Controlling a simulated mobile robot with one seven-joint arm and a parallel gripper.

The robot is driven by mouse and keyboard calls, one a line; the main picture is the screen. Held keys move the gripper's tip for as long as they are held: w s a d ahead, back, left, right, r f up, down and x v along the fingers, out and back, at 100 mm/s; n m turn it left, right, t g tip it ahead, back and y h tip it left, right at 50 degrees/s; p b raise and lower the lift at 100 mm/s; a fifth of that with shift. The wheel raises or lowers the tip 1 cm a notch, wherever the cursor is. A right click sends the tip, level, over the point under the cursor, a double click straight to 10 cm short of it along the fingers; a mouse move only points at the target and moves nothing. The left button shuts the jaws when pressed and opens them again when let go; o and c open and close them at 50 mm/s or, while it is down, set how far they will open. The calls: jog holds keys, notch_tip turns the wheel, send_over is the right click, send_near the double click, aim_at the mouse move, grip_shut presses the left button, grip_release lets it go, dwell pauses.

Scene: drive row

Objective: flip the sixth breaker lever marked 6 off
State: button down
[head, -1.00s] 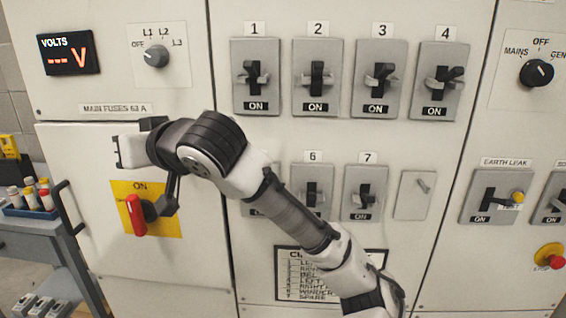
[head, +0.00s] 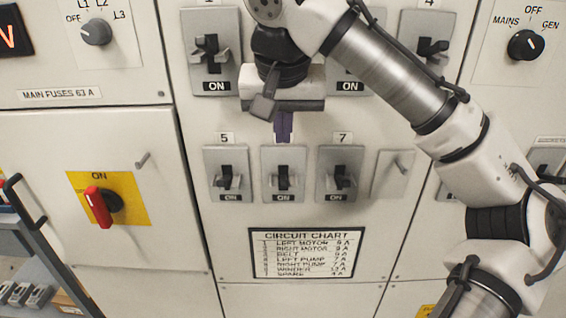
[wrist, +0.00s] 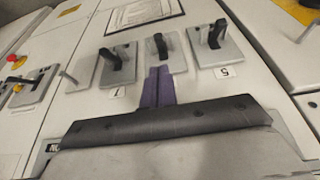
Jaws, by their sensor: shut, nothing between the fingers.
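Breaker six (head: 270,160) is the grey plate between the breakers marked 5 and 7 in the lower row. Its black lever (head: 283,181) shows below my fingers; its number label is hidden behind my gripper. My gripper (head: 284,136) is shut and empty, its purple fingers pointing down at the upper part of this breaker. In the wrist view, seen upside down, the shut fingers (wrist: 160,72) end near the breaker's plate edge, and the lever (wrist: 160,46) stands out just beyond them. Contact cannot be told.
Breaker 5 (head: 212,160) and breaker 7 (head: 327,160) flank it closely, both showing ON. A blank plate with a small toggle (head: 380,180) is further right. The circuit chart (head: 300,253) is below. My arm covers part of the upper row.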

aim_at(282, 179)
jog(key=p+x, duration=0.1)
jog(key=x, duration=0.9)
jog(key=shift+p, duration=0.3)
jog(key=shift+w+f, duration=0.1)
jog(key=shift+f, duration=0.1)
